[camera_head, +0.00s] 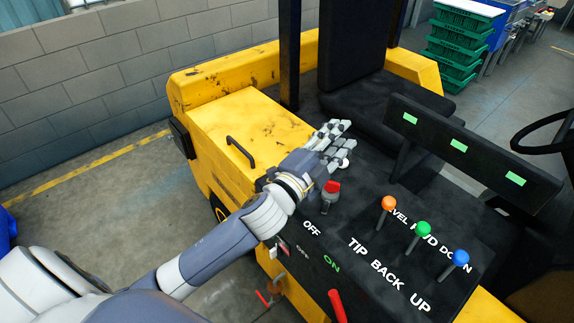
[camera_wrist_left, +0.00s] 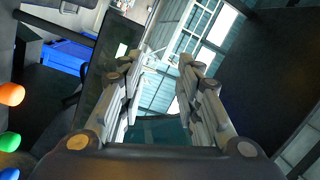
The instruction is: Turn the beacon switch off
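A grey switch with a red top (camera_head: 332,188) stands on the black control panel (camera_head: 385,255) of a yellow vehicle, above the white OFF label. A smaller red-and-white switch (camera_head: 283,249) sits on the panel's near-left edge by another OFF label and a green ON label. I cannot read which one is the beacon switch. My left gripper (camera_head: 337,143) is above the panel, just beyond the red-topped switch, apart from it. Its fingers are spread and empty in the left wrist view (camera_wrist_left: 162,75). My right gripper is out of view.
Orange (camera_head: 389,203), green (camera_head: 423,229) and blue (camera_head: 461,258) knobbed levers stand right of the switches. A red lever (camera_head: 337,305) rises at the front. A black bar (camera_head: 470,150), the seat (camera_head: 400,100) and a steering wheel (camera_head: 545,135) lie beyond.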

